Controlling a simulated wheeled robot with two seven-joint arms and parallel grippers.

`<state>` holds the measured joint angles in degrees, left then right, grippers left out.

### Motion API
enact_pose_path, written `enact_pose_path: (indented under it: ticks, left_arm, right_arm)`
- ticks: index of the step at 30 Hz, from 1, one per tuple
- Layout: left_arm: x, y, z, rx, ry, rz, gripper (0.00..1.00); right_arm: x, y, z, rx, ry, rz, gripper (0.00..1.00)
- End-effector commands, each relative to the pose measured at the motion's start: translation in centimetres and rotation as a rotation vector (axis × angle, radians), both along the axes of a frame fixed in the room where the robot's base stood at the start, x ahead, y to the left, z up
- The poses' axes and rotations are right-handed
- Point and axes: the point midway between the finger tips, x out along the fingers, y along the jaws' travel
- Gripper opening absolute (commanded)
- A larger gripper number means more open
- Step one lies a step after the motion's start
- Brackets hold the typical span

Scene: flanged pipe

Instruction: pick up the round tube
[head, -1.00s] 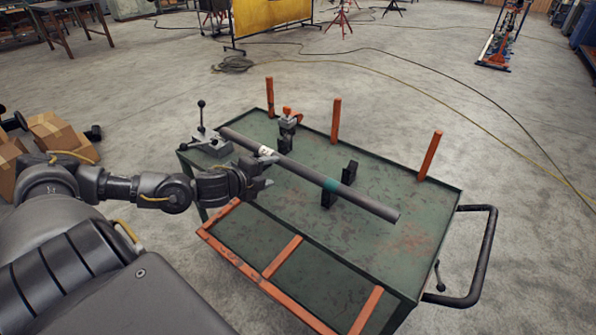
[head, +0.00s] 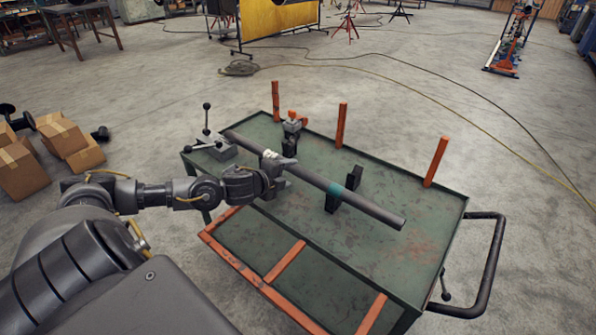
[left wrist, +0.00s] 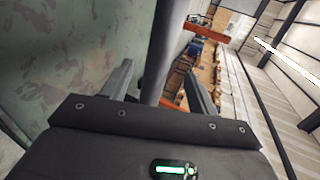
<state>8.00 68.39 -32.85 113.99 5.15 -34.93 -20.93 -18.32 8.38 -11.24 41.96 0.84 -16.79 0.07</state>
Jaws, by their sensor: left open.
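The round tube (head: 370,207) is a long dark grey pipe with a teal band and a pale label. It lies diagonally over the cart, resting on black supports (head: 333,198). My left gripper (head: 281,171) is at the tube's near side, close to the label. In the left wrist view the tube (left wrist: 160,50) runs up between the two open fingers (left wrist: 160,88). I cannot tell whether either finger touches it. My right gripper is not in view.
The green cart (head: 300,226) has upright orange posts (head: 340,124) along its far side and a black handle (head: 492,262) at right. A clamp with a lever (head: 216,147) stands near the tube's left end. Cardboard boxes (head: 70,140) stand on the floor at left.

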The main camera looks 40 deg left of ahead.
Motion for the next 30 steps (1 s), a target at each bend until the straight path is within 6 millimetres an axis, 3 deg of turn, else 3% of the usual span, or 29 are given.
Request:
enact_pose_path:
  ticks: [9, 18, 30]
  left_arm:
    - [3.9, -0.7, -1.6, -0.002, -0.002, 0.001, 0.59]
    - [4.2, -0.7, -1.9, 0.0, 0.001, 0.0, 0.58]
    - [4.2, -0.7, -1.9, 0.0, 0.001, 0.0, 0.06]
  right_arm:
    - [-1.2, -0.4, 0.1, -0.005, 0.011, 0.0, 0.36]
    - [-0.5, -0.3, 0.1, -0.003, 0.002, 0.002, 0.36]
    - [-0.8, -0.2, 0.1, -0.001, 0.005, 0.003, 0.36]
